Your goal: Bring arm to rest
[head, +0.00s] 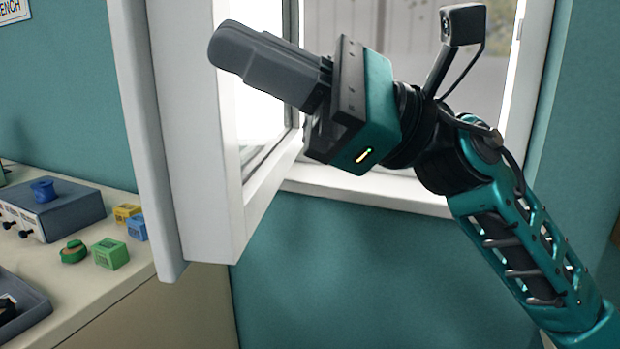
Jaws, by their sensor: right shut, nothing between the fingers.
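My right gripper (228,50) is raised in front of the window, coming in from the lower right. Its two dark grey fingers are together and point to the upper left, with nothing between them. In the picture the fingers overlap the open white window sash (180,120); I cannot tell whether they touch it. My left gripper is out of view.
The sash stands swung into the room from the window frame (370,188). A counter (105,290) at the left holds a grey box with a blue knob (60,205), several small coloured blocks (110,253) and a dark tray (20,305). The teal wall below the window is clear.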

